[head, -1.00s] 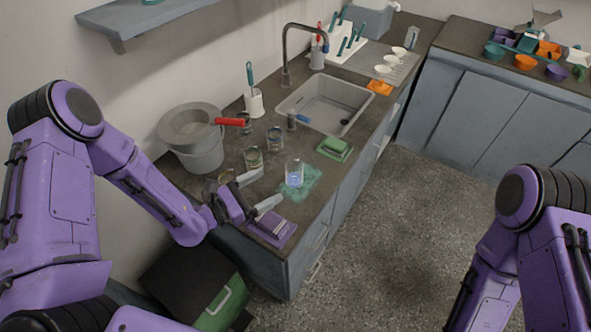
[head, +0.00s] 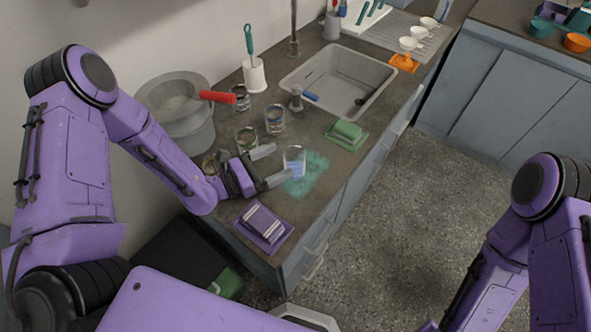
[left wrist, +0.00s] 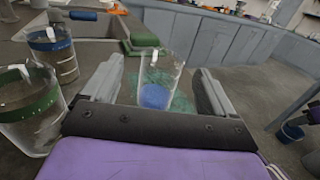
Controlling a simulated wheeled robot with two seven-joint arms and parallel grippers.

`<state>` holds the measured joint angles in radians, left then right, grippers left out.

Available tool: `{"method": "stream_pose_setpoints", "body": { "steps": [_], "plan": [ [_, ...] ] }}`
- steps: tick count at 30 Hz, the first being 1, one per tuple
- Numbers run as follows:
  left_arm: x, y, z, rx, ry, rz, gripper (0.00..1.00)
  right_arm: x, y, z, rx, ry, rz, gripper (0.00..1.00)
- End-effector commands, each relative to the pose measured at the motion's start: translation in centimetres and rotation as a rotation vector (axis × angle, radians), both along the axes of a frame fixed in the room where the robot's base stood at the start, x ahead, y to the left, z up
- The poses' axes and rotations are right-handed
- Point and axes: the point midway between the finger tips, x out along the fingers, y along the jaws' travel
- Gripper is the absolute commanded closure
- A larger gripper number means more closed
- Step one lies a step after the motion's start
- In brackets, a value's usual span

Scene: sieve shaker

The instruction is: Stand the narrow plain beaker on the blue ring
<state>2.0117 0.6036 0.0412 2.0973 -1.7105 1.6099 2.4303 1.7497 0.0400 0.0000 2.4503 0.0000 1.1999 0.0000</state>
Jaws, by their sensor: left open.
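A clear beaker with no coloured band (head: 294,157) stands upright on a teal patch (head: 313,172) of the counter. It also shows in the left wrist view (left wrist: 160,68). Blue (left wrist: 155,96) shows at its bottom; I cannot tell whether this is liquid inside or a ring beneath. My left gripper (head: 279,165) is open, its two grey fingers reaching to either side of this beaker, with gaps visible in the left wrist view. I cannot make out a separate blue ring on the counter. My right gripper is out of view.
A green-banded beaker (head: 247,140) and a blue-banded beaker (head: 275,120) stand close behind the gripper. A purple tray (head: 264,243) lies near the front edge. A green sponge (head: 347,131), a sink (head: 340,80) and a grey bucket (head: 180,118) are around.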

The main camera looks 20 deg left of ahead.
Motion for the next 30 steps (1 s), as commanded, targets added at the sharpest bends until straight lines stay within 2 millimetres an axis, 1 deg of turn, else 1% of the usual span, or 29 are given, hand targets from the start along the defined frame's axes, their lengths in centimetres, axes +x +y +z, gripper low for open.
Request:
{"method": "stream_pose_setpoints", "body": {
  "steps": [1, 3, 8, 13, 16, 19, 24, 25, 26, 27, 30],
  "plan": [
    [0.0, 0.0, -1.0, 0.000, 0.000, 0.000, 0.13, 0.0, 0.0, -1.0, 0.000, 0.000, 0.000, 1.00],
    [0.2, -0.2, -1.0, 0.001, -0.001, -0.001, 0.13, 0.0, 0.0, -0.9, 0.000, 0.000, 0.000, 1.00],
    [1.7, -1.7, -0.6, 0.001, -0.001, -0.003, 0.13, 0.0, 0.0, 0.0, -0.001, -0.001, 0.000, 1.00],
    [3.7, -4.1, -0.4, 0.000, 0.000, -0.003, 0.13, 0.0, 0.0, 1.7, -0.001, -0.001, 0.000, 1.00],
    [4.8, -5.0, -0.6, 0.001, -0.001, -0.002, 0.13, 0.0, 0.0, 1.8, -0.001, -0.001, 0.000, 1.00],
    [5.3, -5.4, -0.8, 0.001, 0.000, -0.001, 0.13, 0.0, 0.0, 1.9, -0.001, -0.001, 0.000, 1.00],
    [5.3, -5.4, -0.9, 0.000, 0.000, 0.000, 0.13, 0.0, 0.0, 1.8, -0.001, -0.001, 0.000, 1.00],
    [5.3, -5.4, -0.9, 0.000, 0.000, 0.000, 0.19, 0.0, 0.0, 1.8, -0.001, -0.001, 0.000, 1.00],
    [5.3, -5.4, -0.9, 0.000, 0.000, 0.000, 0.29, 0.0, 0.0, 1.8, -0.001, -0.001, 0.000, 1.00],
    [5.3, -5.4, -0.9, 0.000, 0.000, 0.000, 0.42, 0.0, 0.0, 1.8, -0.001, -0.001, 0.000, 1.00],
    [5.3, -5.4, -0.9, 0.001, -0.001, 0.000, 0.71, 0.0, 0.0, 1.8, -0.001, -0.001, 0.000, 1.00]
  ]
}}
